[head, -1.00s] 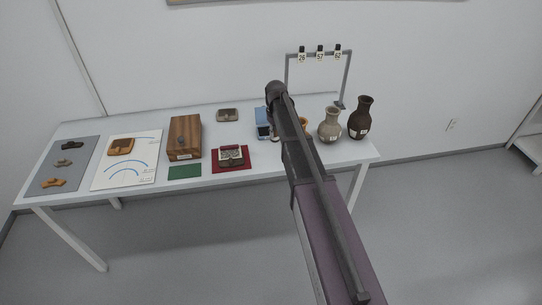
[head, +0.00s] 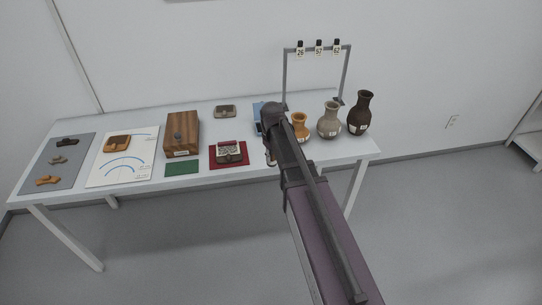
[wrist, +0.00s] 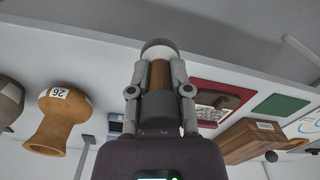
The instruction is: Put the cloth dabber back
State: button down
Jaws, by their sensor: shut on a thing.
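In the wrist view, my gripper (wrist: 160,88) is shut on the cloth dabber (wrist: 160,74), a cylinder with a brown middle and a pale rounded end between the two fingers. In the head view my own arm hides most of the gripper and the dabber, near the table's front edge. The red mat (head: 243,160) lies left of my gripper with a dark case with a patterned top (head: 229,155) on it. The red mat also shows right of the fingers in the wrist view (wrist: 203,87). I cannot tell which spot is the dabber's own.
A blue box (head: 257,109) is partly behind my arm. An orange vase (head: 300,127), a grey vase (head: 329,122) and a dark vase (head: 360,114) stand to the right. A wooden box (head: 182,135) and a green mat (head: 182,168) are to the left.

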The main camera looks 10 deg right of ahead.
aim_at(272, 164)
jog(key=s, duration=0.3)
jog(key=shift+s+a+f, duration=0.15)
jog(key=shift+a+f, duration=0.2)
jog(key=shift+f, duration=0.05)
jog(key=w+d, duration=0.1)
jog(key=w, duration=0.3)
jog(key=w+d+f+b, duration=0.1)
jog(key=w, duration=0.4)
jog(key=w+d, duration=0.1)
jog(key=w, duration=0.4)
jog(key=shift+w+f+b, duration=0.15)
jog(key=shift+w+b, duration=0.1)
jog(key=shift+b, duration=0.15)
jog(key=shift+w+f, duration=0.1)
jog(key=shift+w, duration=0.5)
jog(key=shift+w+d+f+b, duration=0.1)
jog(key=shift+f+b, duration=0.2)
jog(key=shift+b, duration=0.1)
jog(key=shift+f+b, duration=1.45)
